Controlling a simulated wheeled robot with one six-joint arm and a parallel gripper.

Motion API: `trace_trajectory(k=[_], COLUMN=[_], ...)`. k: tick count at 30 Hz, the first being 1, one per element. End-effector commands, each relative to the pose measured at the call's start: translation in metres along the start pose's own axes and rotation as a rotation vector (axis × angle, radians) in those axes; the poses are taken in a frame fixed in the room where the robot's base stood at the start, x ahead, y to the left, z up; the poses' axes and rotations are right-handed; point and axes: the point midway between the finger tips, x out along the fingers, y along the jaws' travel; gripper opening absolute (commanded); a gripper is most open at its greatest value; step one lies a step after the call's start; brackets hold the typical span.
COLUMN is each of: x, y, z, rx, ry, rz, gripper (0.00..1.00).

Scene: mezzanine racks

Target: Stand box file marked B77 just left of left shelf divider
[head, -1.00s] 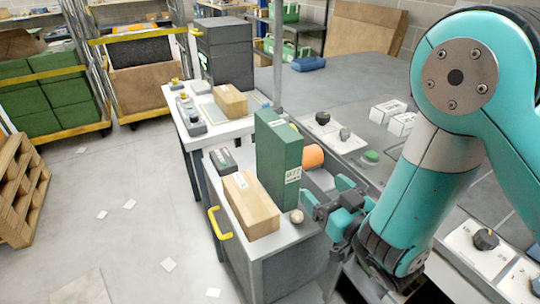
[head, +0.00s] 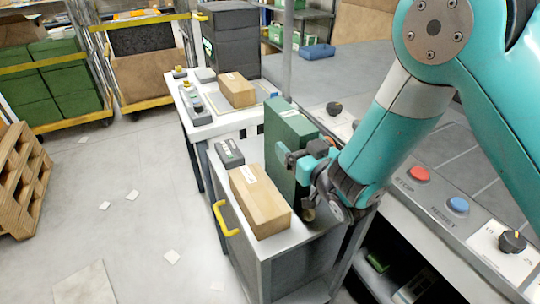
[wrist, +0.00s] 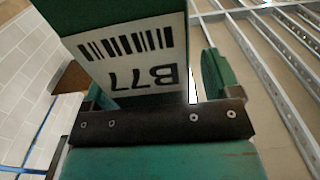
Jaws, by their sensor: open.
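My gripper (head: 300,170) is open at the near end face of the file, which hides the label in the head view. In the wrist view the file fills much of the space ahead of the gripper's dark crossbar (wrist: 160,122). I cannot tell whether a finger touches it. No shelf divider can be made out.
A cardboard box (head: 260,200) lies left of the file, with a small dark box (head: 229,153) behind it. A white table (head: 215,122) stands beyond. A control panel with a red button (head: 419,174) and a blue button (head: 457,205) is at right. Floor at left is mostly clear.

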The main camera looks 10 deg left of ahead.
Motion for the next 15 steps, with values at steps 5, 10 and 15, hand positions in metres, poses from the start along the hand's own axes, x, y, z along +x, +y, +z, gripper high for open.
trace_trajectory(k=[5, 10, 15], x=[0.0020, 0.0038, 0.0038], y=[0.0022, -0.0036, -0.0038], z=[-0.0004, -0.0005, -0.0005], rx=[0.000, 0.001, 0.000], ry=[-0.001, -0.001, -0.001], rz=[0.006, -0.003, -0.003], gripper=[0.83, 0.62, 0.23])
